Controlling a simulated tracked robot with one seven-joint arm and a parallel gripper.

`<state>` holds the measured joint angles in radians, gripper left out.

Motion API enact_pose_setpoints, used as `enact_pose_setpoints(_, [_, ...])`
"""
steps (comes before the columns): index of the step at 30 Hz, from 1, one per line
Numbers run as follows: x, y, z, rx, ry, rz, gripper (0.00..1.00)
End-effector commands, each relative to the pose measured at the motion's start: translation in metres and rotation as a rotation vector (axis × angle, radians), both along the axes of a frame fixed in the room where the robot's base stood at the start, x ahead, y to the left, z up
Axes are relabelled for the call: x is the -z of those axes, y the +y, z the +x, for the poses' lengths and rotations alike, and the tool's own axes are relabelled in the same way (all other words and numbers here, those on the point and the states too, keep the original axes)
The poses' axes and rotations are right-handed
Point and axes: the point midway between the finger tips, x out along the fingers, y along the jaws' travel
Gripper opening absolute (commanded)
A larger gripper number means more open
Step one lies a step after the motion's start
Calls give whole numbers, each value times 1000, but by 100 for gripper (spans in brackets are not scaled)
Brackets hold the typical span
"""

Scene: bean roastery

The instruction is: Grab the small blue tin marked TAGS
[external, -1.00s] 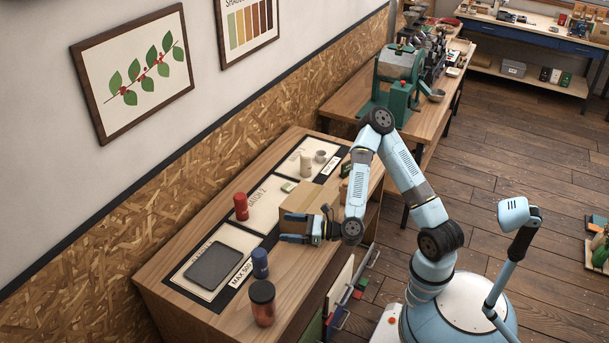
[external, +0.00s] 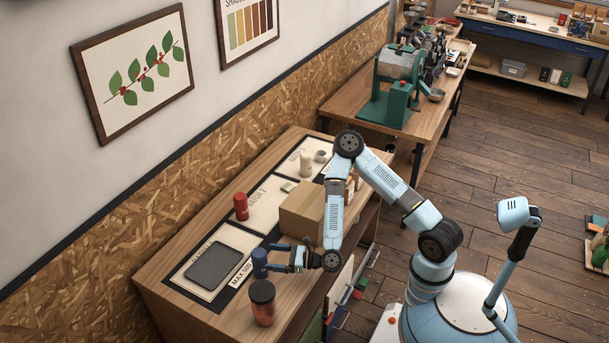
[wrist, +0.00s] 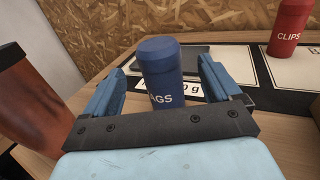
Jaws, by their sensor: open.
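The small blue tin (wrist: 160,65) stands upright on the wooden bench in the wrist view, its label partly hidden by my gripper so that "AGS" reads. My gripper (wrist: 158,90) is open, with one blue finger on each side of the tin and a gap visible on both sides. In the external view the tin (external: 260,262) stands at the bench's front part, with my gripper (external: 272,258) reaching it from the right. Whether the fingers touch the tin cannot be told from there.
A reddish-brown jar with a dark lid (external: 262,303) stands close to the tin, left in the wrist view. A dark flat scale (external: 213,264) lies behind. A red CLIPS tin (external: 241,206) and a cardboard box (external: 302,211) stand farther along the bench.

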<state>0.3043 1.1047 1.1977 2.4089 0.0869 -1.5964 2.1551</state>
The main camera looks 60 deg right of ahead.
Motion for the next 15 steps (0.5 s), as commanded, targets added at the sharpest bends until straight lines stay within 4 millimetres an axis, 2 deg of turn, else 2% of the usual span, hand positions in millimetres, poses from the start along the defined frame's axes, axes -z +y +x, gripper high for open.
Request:
enact_pose_setpoints(3, [0,6,15,0,-1,0,91])
enact_pose_setpoints(11, [-1,12,29,0,0,0,91])
enact_pose_setpoints(15, [-2,20,45,1,-1,0,91])
